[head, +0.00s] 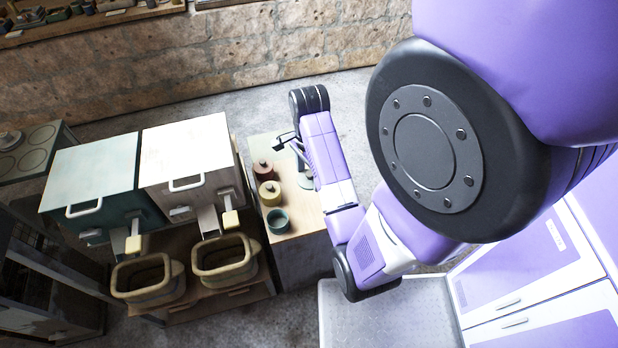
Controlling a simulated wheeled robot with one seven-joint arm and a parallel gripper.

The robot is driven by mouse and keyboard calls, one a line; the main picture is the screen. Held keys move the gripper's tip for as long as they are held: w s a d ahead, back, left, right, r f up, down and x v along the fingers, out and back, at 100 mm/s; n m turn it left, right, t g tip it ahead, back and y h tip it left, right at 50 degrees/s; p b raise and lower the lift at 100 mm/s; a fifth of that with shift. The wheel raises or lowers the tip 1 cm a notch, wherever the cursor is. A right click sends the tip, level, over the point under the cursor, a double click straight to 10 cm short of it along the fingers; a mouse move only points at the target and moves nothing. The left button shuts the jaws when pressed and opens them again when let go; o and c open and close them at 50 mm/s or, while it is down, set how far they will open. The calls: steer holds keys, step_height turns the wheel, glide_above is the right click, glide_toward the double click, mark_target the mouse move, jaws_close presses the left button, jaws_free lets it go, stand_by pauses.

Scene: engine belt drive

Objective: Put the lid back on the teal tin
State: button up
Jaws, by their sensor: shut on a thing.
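The teal tin (278,221) stands upright and open on the wooden-topped counter, its dark inside showing. A grey-teal disc, which looks like its lid (306,182), shows at the counter's right side, partly hidden by my arm. My gripper (301,164) is small in the head view, partly behind my forearm, beyond and to the right of the teal tin. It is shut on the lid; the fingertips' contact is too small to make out. The lid is apart from the tin.
A mustard tin (270,193) and a dark red tin (263,170), both lidded, stand in a row behind the teal tin. Left of the counter are two boxy dispensers, teal (92,172) and white (187,150), with tan tubs (224,258) below. The counter's front right is clear.

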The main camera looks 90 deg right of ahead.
step_height(320, 180, up, 2)
steer(key=shift+r+p, duration=0.1)
steer(key=shift+p, duration=0.6)
steer(key=shift+w+a+r, duration=0.1)
steer(key=shift+w+r, duration=0.05)
steer(key=shift+w, duration=0.2)
steer(key=w+a+f+n+p, duration=0.3)
steer(key=w+a+f+p, duration=0.1)
steer(key=w+f, duration=0.4)
steer(key=shift+w+a+n, duration=0.3)
steer(key=shift+w+a, duration=0.3)
steer(key=shift+a, duration=0.1)
steer(key=shift+w+d+f, duration=0.2)
steer(key=shift+d+f, duration=0.05)
steer(key=shift+f, duration=0.1)
steer(key=shift+f+b, duration=1.35)
steer(key=shift+f, duration=1.65)
steer(key=shift+p, duration=0.6)
steer(key=shift+f+p, duration=0.15)
steer(key=shift+p, duration=0.25)
